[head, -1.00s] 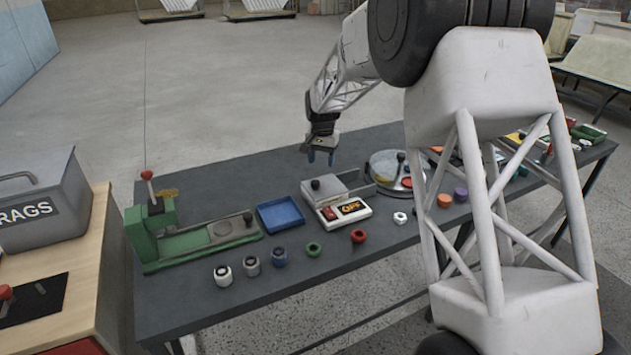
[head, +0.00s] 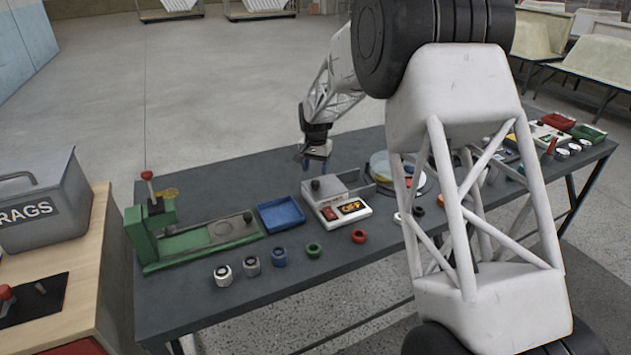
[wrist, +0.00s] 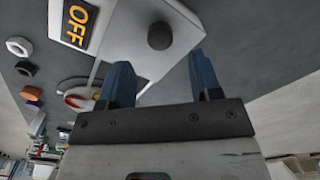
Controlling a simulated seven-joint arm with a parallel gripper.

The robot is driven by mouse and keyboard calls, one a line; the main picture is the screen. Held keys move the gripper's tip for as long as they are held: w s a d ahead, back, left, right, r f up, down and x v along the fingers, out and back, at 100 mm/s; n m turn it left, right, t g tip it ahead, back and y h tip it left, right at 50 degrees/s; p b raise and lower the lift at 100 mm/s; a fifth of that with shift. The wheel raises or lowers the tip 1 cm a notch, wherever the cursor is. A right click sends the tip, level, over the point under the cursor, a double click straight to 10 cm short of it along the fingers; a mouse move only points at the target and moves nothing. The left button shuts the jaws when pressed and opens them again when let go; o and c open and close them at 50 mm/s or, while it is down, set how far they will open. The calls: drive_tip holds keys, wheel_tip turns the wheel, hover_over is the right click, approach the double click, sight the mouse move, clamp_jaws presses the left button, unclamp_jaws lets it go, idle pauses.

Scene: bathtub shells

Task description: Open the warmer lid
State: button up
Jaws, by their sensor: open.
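The warmer (head: 329,222) is a low white box on the grey table, with a red switch and an orange "OFF" display on its front. Its grey lid (head: 335,189) lies flat and closed, with a dark round knob (head: 316,184) on top. In the wrist view the lid (wrist: 128,40), the knob (wrist: 160,36) and the OFF display (wrist: 78,23) show beyond the fingers. My gripper (head: 314,164) is open and empty, above and behind the lid, apart from the knob. Its two blue fingers (wrist: 162,78) are spread in the wrist view.
A blue tray (head: 281,215) and a green press (head: 195,235) stand left of the warmer. A round dish (head: 380,164) stands close on its right. Several coloured rings, one of them red (head: 360,237), lie along the front. The table behind the tray is clear.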

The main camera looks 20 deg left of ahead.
sight(316, 182)
drive_tip(key=shift+f, duration=2.8)
drive_tip(key=shift+c, duration=0.4)
clamp_jaws()
